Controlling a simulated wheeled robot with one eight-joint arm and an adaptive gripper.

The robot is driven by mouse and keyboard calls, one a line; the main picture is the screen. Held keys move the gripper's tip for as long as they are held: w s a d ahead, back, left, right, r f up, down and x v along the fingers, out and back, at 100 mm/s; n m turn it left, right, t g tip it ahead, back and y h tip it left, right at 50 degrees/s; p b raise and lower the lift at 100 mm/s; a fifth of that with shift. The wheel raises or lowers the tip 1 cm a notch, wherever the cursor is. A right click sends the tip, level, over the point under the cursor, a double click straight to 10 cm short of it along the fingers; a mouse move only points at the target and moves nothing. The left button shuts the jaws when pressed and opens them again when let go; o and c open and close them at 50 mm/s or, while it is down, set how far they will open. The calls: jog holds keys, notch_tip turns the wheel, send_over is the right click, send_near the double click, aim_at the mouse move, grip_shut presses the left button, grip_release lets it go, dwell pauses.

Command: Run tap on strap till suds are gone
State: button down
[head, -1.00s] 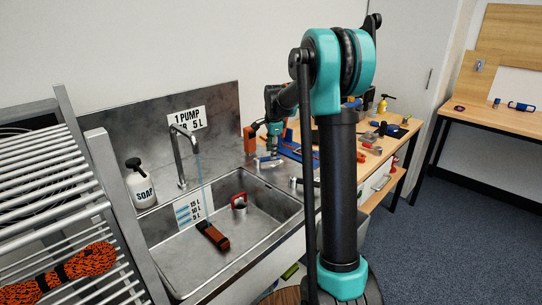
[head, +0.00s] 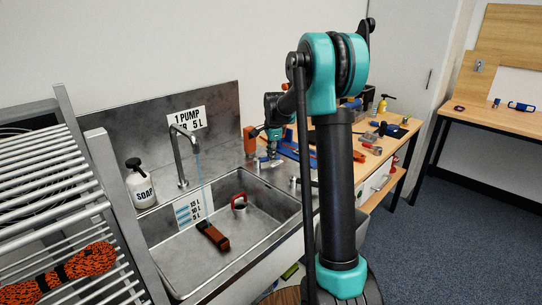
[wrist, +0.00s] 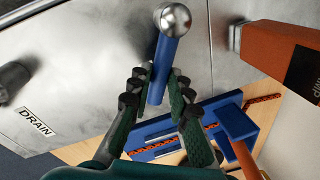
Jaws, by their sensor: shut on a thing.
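The strap (head: 212,237), a dark brown-orange bundle, lies on the sink floor. A thin stream of water (head: 202,180) falls from the tap (head: 181,155) toward it. I cannot make out suds on the strap at this size. My gripper (wrist: 155,88) is shut on a blue lever (wrist: 159,62) with a silver ball end, its fingers on either side of the lever. In the head view my gripper (head: 271,150) is at the back right corner of the sink (head: 262,228), and the lever is hard to see there.
A soap pump bottle (head: 140,184) stands left of the tap. A red-handled item (head: 239,203) sits in the sink. A DRAIN label (wrist: 34,122) is beside a dark knob (wrist: 12,78). An orange body (wrist: 282,48) is close to my gripper. A rack (head: 60,200) stands left.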

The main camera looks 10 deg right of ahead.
jog(key=shift+w, duration=0.15)
jog(key=shift+w+a+n, duration=0.1)
jog(key=shift+w+n, duration=0.5)
jog(key=shift+n, duration=0.7)
jog(key=shift+w+a+n+y, duration=0.2)
jog(key=shift+w+n, duration=0.15)
jog(key=shift+n, duration=0.4)
jog(key=shift+w+a+n+y, duration=0.2)
jog(key=shift+w+n, duration=0.15)
jog(key=shift+n, duration=0.4)
jog(key=c, duration=1.4)
grip_release()
jog(key=shift+r, duration=0.1)
jog(key=v, duration=1.2)
jog(key=shift+w+d, duration=0.15)
jog(key=shift+w, duration=0.1)
